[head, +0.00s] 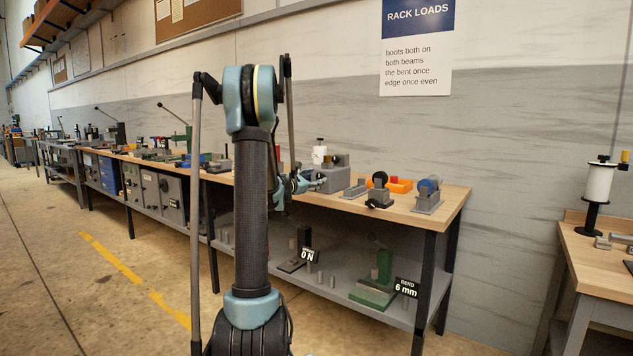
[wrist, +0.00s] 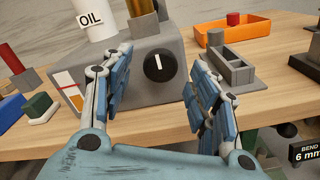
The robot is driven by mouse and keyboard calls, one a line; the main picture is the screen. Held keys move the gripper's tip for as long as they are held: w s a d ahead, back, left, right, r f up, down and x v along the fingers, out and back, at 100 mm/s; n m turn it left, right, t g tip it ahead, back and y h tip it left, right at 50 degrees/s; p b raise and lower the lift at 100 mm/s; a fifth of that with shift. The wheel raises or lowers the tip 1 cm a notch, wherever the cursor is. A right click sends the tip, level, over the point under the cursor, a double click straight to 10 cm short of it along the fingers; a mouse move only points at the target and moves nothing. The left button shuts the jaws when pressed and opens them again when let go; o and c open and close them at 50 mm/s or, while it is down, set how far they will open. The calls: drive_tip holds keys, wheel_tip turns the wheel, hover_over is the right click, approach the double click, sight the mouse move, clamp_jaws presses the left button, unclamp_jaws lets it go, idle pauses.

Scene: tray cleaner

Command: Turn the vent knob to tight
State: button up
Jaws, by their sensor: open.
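A round black knob (wrist: 159,67) with a white pointer line is on the sloped front of a grey box (wrist: 190,30) in the wrist view. The line points nearly straight up. No label for tight can be read. My gripper (wrist: 157,78) is open, one blue finger left of the knob and one right, with visible gaps on both sides. Whether the fingertips are level with the knob in depth is hard to tell. In the head view my gripper (head: 303,184) is at the grey box (head: 335,178) on the bench; the knob is not visible there.
A white OIL container (wrist: 95,16) stands by the box. A grey slotted block (wrist: 228,62) and an orange tray (wrist: 235,27) are to the right. Small blocks (wrist: 40,104) lie at left.

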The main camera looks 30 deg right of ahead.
sight(320, 177)
drive_tip(key=shift+x, duration=1.4)
drive_tip(key=c, duration=1.1)
drive_tip(key=shift+o, duration=0.2)
